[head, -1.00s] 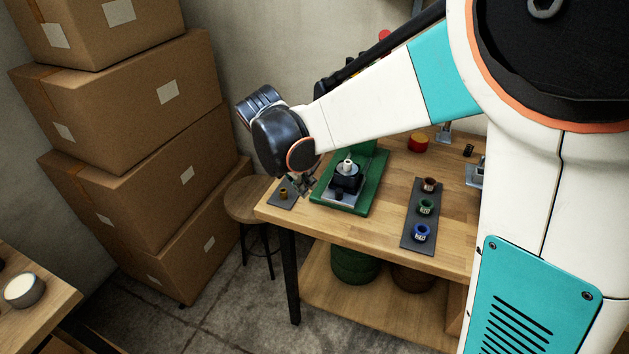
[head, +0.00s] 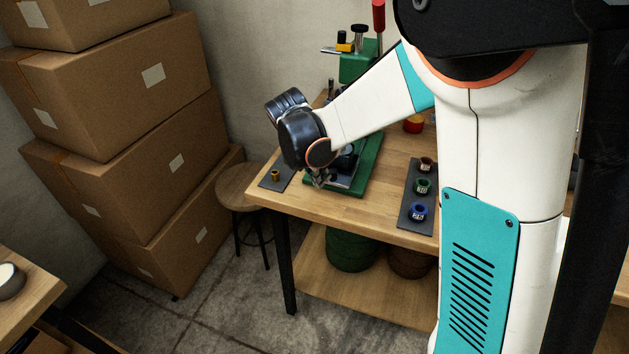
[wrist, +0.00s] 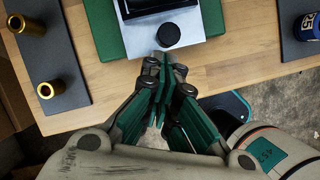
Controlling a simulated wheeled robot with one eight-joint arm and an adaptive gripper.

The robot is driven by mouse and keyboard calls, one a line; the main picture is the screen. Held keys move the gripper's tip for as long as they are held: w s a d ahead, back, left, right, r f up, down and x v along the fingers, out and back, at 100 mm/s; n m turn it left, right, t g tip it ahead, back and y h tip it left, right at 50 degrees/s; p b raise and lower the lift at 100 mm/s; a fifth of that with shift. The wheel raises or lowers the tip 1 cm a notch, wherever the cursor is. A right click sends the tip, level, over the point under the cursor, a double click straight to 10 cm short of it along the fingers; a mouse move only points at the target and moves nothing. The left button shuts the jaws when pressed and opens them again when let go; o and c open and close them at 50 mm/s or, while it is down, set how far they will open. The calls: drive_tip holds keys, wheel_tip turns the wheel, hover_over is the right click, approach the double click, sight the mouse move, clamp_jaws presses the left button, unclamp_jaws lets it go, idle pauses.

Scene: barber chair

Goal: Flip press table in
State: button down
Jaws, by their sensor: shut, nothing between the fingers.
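The press is green, with a green base (head: 368,167) on the wooden workbench and an upper part (head: 358,68) showing behind my arm. In the wrist view, its silver sliding table (wrist: 204,22) sits on the green base (wrist: 108,38), with a round black knob (wrist: 168,34) at the near end. My gripper (wrist: 168,64) is shut and empty, just on the near side of the knob; I cannot tell if it touches. In the head view my gripper (head: 320,181) is over the press's front edge, and my wrist hides much of the table.
A grey mat with brass bushings (wrist: 48,89) lies left of the press. A dark strip (head: 411,222) with several coloured spools lies right. Stacked cartons (head: 120,90) and a stool (head: 237,188) stand left. The bench's front edge (head: 340,221) is close to my gripper.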

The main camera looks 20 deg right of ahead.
drive_tip(key=shift+w+d, duration=0.1)
drive_tip(key=w+d, duration=0.4)
drive_tip(key=w, duration=0.1)
drive_tip(key=w+d+p, duration=0.1)
drive_tip(key=w+d, duration=0.1)
drive_tip(key=w, duration=0.1)
drive_tip(key=shift+w, duration=0.25)
drive_tip(key=shift+s+a, duration=0.2)
drive_tip(key=shift+a, duration=0.1)
drive_tip(key=a, duration=0.1)
drive_tip(key=s+a, duration=0.1)
drive_tip(key=shift+s+a, duration=0.15)
drive_tip(key=shift+a, duration=0.15)
drive_tip(key=p+v, duration=0.3)
drive_tip(key=v, duration=0.7)
drive_tip(key=shift+s+a, duration=0.2)
